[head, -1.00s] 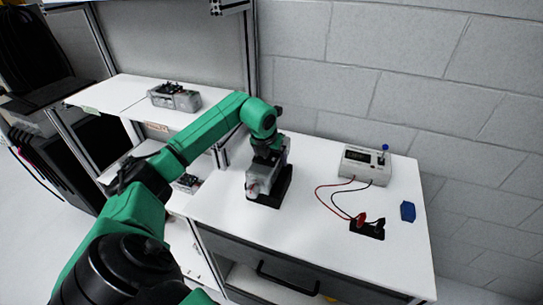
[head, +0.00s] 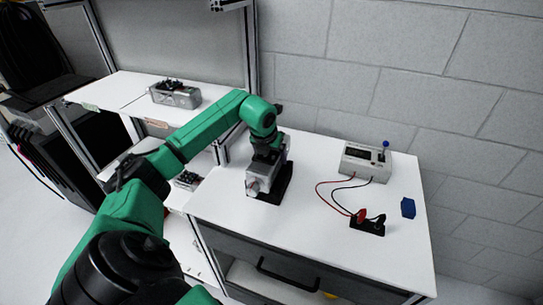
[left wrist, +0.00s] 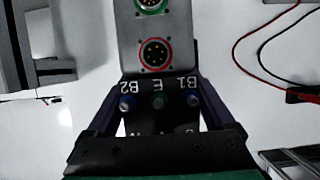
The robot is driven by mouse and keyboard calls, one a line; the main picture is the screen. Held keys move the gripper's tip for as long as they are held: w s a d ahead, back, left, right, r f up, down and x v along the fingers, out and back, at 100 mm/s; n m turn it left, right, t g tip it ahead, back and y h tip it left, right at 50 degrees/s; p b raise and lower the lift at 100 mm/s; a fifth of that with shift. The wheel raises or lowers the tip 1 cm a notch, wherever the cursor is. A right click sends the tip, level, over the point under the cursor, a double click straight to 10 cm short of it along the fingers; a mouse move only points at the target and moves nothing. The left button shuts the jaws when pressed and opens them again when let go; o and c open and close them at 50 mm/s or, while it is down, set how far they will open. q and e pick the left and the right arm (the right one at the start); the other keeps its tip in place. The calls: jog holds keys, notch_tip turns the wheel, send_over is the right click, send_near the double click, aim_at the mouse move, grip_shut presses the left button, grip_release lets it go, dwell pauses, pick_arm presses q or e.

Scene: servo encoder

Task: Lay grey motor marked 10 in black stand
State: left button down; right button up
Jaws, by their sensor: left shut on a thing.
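The grey motor (head: 262,180) is a boxy metal body at the left part of the white bench. The wrist view shows its grey face (left wrist: 185,50) with a green-ringed and a red-ringed round socket. My left gripper (head: 268,157) points down and is shut on the motor, its fingers on both sides in the wrist view (left wrist: 158,110). A black panel lettered B2, E, B1 lies between the fingers. The black stand (head: 285,186) shows beside and under the motor, mostly hidden; I cannot tell whether they touch. The mark 10 is not legible. My right gripper is not in view.
A meter box (head: 365,163) with red and black leads stands at the back right. A black socket block (head: 368,228) and a blue block (head: 408,208) lie right. Another grey unit (head: 176,95) sits on the left shelf. The bench middle is clear.

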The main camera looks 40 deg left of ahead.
pick_arm(q)
jog(key=shift+w+f+b, duration=0.1)
jog(key=shift+f+b, duration=0.8)
jog(key=shift+b, duration=0.05)
dwell(0.7)
jog(key=shift+s+d+f+b, duration=0.1)
jog(key=shift+s+f+b, duration=0.15)
jog(key=shift+f+b, duration=0.15)
